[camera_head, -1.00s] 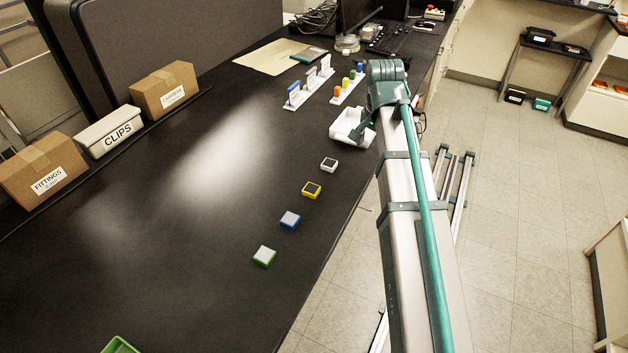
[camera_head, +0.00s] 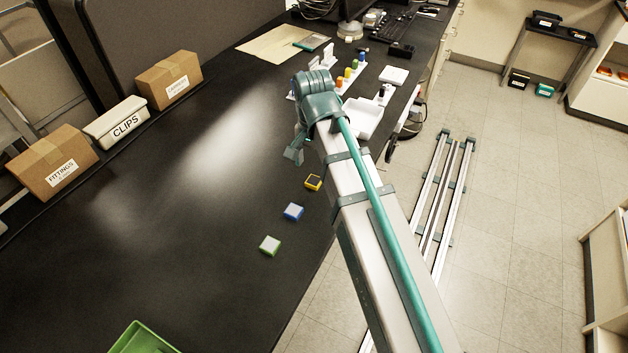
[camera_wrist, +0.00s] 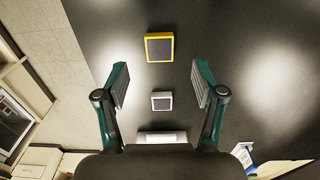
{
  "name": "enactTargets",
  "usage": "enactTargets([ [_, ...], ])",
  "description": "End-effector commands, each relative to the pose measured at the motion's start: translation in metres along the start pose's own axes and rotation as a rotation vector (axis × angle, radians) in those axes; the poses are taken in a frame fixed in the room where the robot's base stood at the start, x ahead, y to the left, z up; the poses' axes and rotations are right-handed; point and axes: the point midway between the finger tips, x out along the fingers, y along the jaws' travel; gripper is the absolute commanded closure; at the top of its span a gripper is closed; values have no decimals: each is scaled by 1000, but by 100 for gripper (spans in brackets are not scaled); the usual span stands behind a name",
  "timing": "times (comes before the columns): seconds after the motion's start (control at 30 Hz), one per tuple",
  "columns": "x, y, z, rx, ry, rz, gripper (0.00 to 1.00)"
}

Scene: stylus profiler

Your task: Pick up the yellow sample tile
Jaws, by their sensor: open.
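The yellow sample tile (camera_head: 313,183), yellow-rimmed with a dark top, lies flat on the black bench. In the wrist view the yellow tile (camera_wrist: 159,48) is beyond my fingertips, nearly centred between them sideways. My gripper (camera_wrist: 160,84) is open and empty, pointing down above the bench. In the head view my gripper (camera_head: 293,155) is just behind and left of the yellow tile, apart from it. A white-rimmed tile (camera_wrist: 161,101) shows between my fingers in the wrist view; my arm hides it in the head view.
A blue tile (camera_head: 293,211) and a green tile (camera_head: 270,245) lie in a row in front of the yellow one. A white tray (camera_head: 362,118) is behind my arm. Boxes line the left edge. The bench left of the tiles is clear.

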Motion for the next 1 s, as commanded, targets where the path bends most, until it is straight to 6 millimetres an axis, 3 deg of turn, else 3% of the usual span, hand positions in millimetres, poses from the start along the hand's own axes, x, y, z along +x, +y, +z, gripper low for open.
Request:
enactTargets([
  [0.27, 12, 0, 0, 0, 0, 0, 31],
  [0.7, 54, 1, -2, 0, -1, 1, 31],
  [1.0, 59, 1, -3, 0, 1, -1, 31],
])
